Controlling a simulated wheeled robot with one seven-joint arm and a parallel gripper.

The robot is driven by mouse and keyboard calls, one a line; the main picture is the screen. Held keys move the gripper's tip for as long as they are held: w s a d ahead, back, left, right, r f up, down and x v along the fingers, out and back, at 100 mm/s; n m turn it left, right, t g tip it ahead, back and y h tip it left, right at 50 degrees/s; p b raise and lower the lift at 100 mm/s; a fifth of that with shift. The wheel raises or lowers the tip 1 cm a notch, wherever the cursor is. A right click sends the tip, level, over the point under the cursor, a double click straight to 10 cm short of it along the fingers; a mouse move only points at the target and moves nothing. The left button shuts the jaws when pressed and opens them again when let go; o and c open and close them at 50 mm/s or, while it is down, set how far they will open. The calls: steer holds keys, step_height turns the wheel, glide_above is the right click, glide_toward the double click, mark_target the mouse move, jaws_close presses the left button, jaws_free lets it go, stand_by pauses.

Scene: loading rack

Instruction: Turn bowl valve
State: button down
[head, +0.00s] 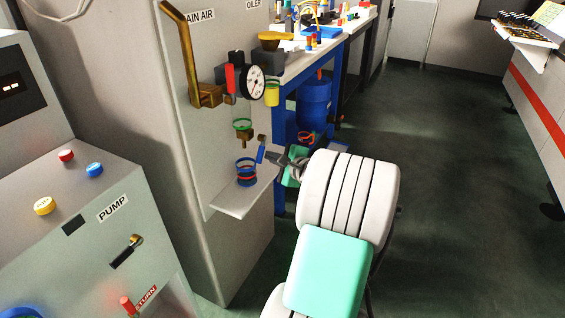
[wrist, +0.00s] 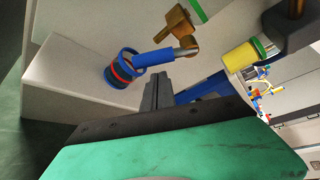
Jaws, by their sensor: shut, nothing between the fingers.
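A small valve with a blue lever (head: 261,150) and a brass body (wrist: 180,32) sits below a green-ringed brass fitting (head: 242,128) on the grey cabinet's side. In the wrist view the blue lever (wrist: 152,58) points left, toward a cup with blue and red rings (wrist: 118,70). That cup (head: 246,172) stands on a small grey shelf. My gripper (head: 283,161) is shut and empty, just right of the lever and cup. In the wrist view its fingertips (wrist: 158,80) are close below the lever; I cannot tell whether they touch it.
The grey shelf (head: 228,205) juts from the cabinet under the valve. A pressure gauge (head: 251,85), a red lever (head: 230,78) and a yellow cup (head: 271,94) are above. A blue-framed bench (head: 334,80) stands behind. The floor (head: 450,200) to the right is clear.

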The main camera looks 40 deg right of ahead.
steer(key=shift+s+a+r, duration=0.1)
steer(key=shift+a+r, duration=0.2)
steer(key=shift+a, duration=0.3)
steer(key=p, duration=0.3)
steer(key=a+m+p, duration=0.1)
steer(key=p, duration=0.1)
steer(key=shift+s+r+y+p, duration=0.2)
steer(key=shift+y+p, duration=0.1)
steer(key=shift+p, duration=0.1)
steer(key=shift+d+f, duration=0.1)
